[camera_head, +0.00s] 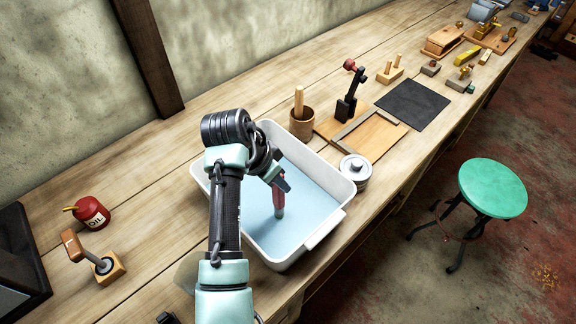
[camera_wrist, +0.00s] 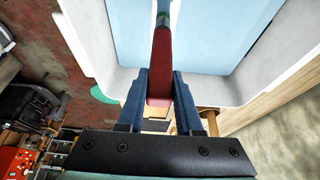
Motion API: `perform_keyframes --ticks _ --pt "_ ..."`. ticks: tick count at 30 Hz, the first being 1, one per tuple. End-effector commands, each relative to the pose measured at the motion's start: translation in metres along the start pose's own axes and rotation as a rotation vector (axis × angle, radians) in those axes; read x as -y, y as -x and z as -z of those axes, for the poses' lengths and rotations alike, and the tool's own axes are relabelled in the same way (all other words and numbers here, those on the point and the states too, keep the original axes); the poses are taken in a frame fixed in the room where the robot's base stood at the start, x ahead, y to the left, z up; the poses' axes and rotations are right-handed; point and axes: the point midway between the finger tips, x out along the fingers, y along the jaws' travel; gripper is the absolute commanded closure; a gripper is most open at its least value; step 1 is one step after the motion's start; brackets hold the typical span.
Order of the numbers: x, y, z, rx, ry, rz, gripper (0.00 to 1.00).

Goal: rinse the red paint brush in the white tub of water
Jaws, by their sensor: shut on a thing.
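The white tub (camera_head: 326,233) stands on the wooden workbench and holds pale blue water (camera_head: 310,205). My gripper (camera_head: 277,180) is over the inside of the tub, shut on the red paint brush (camera_head: 278,197). The brush hangs roughly upright with its lower end down at the water; I cannot tell how deep it reaches. In the wrist view, the brush's red handle (camera_wrist: 160,65) sits between the two blue fingers of my gripper (camera_wrist: 160,88), and its far end points toward the water (camera_wrist: 205,35). My arm hides part of the tub's left side.
A round metal tin (camera_head: 355,170) stands close to the tub's right rim. A wooden cup (camera_head: 301,122) and a board with a black clamp (camera_head: 347,106) are behind it. A red oil can (camera_head: 91,212) is at the left. A green stool (camera_head: 492,188) stands on the floor.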

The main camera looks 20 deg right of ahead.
Motion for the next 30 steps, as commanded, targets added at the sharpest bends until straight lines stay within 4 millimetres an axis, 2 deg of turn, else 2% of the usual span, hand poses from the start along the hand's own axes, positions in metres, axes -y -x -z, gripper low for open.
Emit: perform_keyframes --ticks 5,14,30 --pt "0.000 0.005 -0.010 0.000 0.000 0.000 1.00" --pt "0.000 0.003 -0.009 0.000 -0.001 0.000 1.00" --pt "0.000 -0.019 0.043 0.000 -0.002 -0.001 1.00"
